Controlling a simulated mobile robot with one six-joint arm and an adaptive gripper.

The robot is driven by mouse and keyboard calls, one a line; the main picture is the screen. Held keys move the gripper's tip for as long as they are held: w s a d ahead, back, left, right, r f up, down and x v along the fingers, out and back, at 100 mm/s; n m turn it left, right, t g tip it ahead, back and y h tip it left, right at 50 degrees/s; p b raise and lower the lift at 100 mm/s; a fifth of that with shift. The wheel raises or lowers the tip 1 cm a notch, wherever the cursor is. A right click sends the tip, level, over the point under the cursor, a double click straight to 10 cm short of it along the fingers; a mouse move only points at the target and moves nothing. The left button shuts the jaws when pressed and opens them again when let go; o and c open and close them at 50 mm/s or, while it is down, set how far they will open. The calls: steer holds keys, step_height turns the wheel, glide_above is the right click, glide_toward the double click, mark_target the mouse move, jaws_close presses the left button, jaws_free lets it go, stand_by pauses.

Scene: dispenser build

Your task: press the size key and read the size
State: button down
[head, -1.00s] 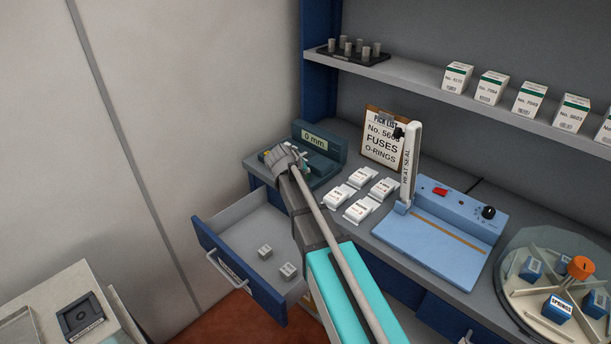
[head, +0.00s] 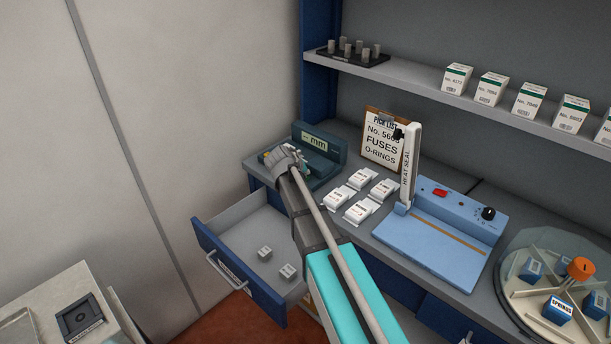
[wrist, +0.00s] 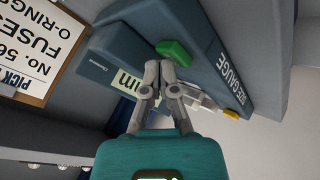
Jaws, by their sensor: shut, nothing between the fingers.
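The dark teal gauge (head: 330,150) stands on the bench at the back left corner. Its display (head: 314,140) reads dashes and "mm". In the wrist view the gauge body (wrist: 205,45) carries a green key (wrist: 174,52), a partly covered display (wrist: 124,82) showing "mm", and a yellow part (wrist: 231,113). My gripper (wrist: 160,68) is shut and empty, its tips close beside the green key; I cannot tell whether they touch it. In the head view my gripper (head: 297,168) is over the front of the gauge and hides part of it.
A pick list board (head: 384,138) reads "FUSES" and "O-RINGS". Several white packets (head: 362,178) lie beside my arm. A blue heat sealer (head: 440,225) stands to the right. An open drawer (head: 240,272) with two small boxes juts out below.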

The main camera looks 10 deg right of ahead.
steer(key=shift+r+p, duration=0.65)
steer(key=shift+r, duration=0.2)
steer(key=shift+r+p, duration=2.4)
steer(key=shift+p, duration=0.1)
steer(key=s+f+g+y, duration=0.2)
steer(key=s+g+y, duration=0.1)
steer(key=s, duration=1.1)
steer(key=s+f+g+y, duration=0.3)
steer(key=s, duration=1.1)
steer(key=shift+s+d+f+m+g, duration=0.2)
steer(key=shift+s+f+m+g, duration=0.1)
steer(key=shift+f+g, duration=0.1)
